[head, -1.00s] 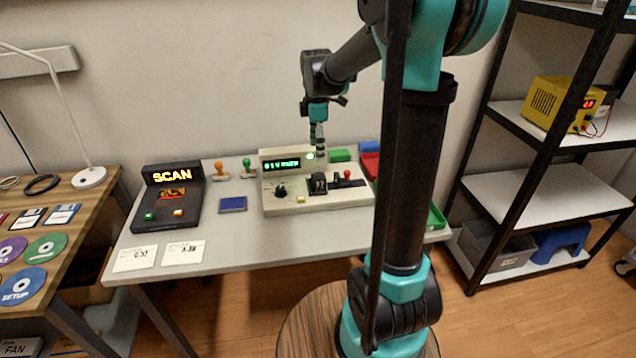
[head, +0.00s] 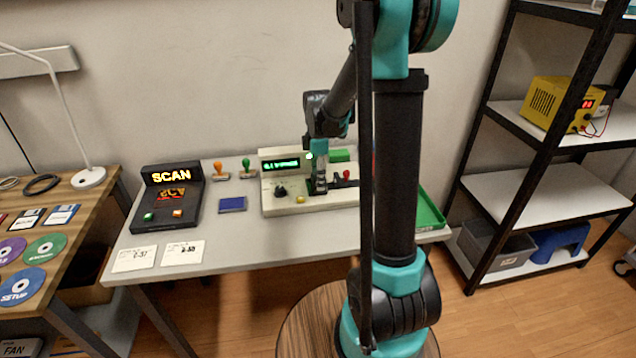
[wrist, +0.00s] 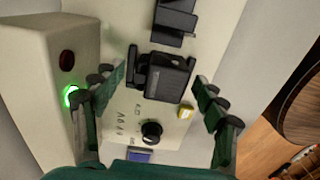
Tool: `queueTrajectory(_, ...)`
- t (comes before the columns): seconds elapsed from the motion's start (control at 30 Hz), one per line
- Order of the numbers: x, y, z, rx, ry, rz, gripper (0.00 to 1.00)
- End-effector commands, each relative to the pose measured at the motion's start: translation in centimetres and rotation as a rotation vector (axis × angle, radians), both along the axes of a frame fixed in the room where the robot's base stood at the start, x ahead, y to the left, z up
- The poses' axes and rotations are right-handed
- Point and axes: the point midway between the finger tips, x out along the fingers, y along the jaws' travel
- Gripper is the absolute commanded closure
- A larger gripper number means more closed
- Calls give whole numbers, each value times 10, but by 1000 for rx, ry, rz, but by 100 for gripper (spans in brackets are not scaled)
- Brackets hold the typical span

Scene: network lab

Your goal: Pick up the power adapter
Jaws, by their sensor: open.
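The power adapter (wrist: 170,80) is a black block seated in the cream tester (head: 283,204). In the head view my gripper largely covers it. My gripper (wrist: 160,88) is open, with its green fingers on the left and right of the adapter in the wrist view. Clear gaps show between the fingers and the block. In the head view my gripper (head: 319,187) points down at the tester top, right over the adapter's place. Whether the fingertips reach below the adapter's top cannot be told.
The tester's raised display panel (head: 280,165) stands close behind my gripper. A lever with a red knob (head: 346,174) is just right of it. A black scan station (head: 168,200), a blue pad (head: 232,204) and stamps (head: 248,167) lie left. A green tray (head: 430,212) is at the right.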

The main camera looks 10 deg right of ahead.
Motion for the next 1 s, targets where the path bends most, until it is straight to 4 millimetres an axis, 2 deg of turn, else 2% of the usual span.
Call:
queueTrajectory(0.13,0,0,0,0,0,0,28)
queueTrajectory(0.6,0,0,0,0,0,0,86)
queueTrajectory(1.0,0,0,7,0,0,0,86)
